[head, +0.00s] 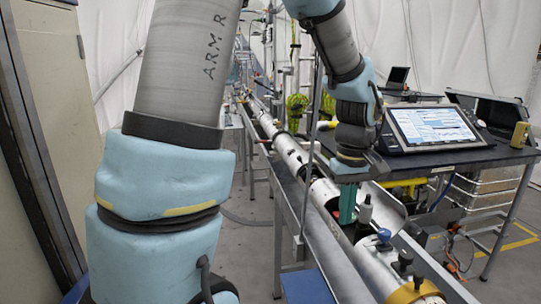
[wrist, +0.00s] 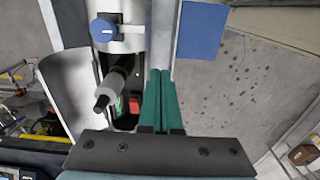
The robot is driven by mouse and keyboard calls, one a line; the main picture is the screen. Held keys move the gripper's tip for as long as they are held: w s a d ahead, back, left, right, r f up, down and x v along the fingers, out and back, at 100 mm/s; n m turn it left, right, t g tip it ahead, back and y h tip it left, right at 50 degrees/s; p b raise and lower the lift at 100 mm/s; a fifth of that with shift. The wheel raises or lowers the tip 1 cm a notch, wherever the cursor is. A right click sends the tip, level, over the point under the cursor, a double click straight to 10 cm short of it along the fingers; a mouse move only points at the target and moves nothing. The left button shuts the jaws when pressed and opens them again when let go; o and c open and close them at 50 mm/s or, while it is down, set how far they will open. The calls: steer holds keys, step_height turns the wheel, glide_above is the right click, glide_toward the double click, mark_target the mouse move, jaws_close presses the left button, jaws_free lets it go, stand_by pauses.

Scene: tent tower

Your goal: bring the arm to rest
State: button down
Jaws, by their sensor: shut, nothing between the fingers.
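My gripper (head: 347,205) points down at the end of my bent arm, over the long metal tube assembly (head: 292,152). Its green fingers are shut and empty; they also show side by side in the wrist view (wrist: 164,85). In the wrist view a grey cylinder with a black tip (wrist: 113,85) stands just left of the fingers, in an open section of the tube. I cannot tell whether the fingers touch the tube's edge. The blue-grey upper part of my arm fills the left of the head view.
A dark table (head: 440,157) with a tablet screen (head: 432,127) stands at the right. An open curved cover (wrist: 75,85) lies beside the tube. A blue panel (wrist: 201,30) and grey floor (wrist: 245,80) lie on the fingers' other side. A beige cabinet (head: 55,90) stands at the far left.

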steer(key=a+f+m+t, duration=0.1)
steer(key=a+f+m, duration=0.1)
steer(key=a, duration=2)
steer(key=shift+a+f+m, duration=0.3)
steer(key=shift+a+m, duration=0.05)
steer(key=shift+m, duration=0.05)
